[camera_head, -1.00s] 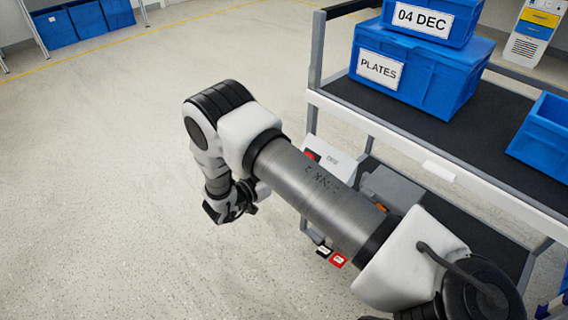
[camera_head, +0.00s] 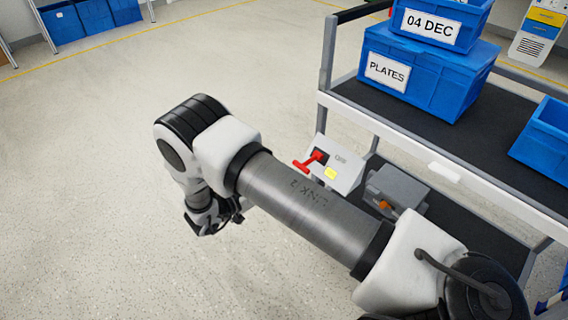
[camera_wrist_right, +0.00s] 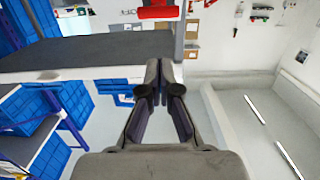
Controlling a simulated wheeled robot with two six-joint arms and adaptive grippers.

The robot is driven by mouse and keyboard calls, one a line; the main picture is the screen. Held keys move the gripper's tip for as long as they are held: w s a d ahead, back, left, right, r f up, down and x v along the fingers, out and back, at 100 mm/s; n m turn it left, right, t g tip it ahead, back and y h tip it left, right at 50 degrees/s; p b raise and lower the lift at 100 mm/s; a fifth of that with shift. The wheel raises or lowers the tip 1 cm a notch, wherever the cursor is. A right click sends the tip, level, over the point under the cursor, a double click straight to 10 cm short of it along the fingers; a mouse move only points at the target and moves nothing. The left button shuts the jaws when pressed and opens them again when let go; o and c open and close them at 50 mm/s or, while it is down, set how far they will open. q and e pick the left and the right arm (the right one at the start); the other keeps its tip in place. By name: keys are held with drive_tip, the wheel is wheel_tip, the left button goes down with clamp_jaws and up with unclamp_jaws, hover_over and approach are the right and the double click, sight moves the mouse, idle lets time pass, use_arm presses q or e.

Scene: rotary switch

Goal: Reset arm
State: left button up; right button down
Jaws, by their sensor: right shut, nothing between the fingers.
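My right arm reaches across the head view from the lower right, its gripper (camera_head: 210,222) hanging over open floor to the left of the cart. In the right wrist view, that gripper (camera_wrist_right: 159,72) is shut with its fingertips together and empty. A white switch box (camera_head: 346,174) with a red rotary handle (camera_head: 316,159) and a yellow patch sits on the cart's lower level. The handle sticks out toward the left, and the gripper is well apart from it. My left gripper is in neither view.
A grey box (camera_head: 398,187) with an orange part stands beside the switch box. The cart's upper shelf (camera_head: 440,145) holds blue crates, including one marked PLATES (camera_head: 425,85). The floor (camera_head: 80,220) on the left is clear.

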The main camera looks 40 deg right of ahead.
drive_tip(key=a, duration=0.2)
drive_tip(key=shift+s+a, duration=0.15)
drive_tip(key=shift+a, duration=0.15)
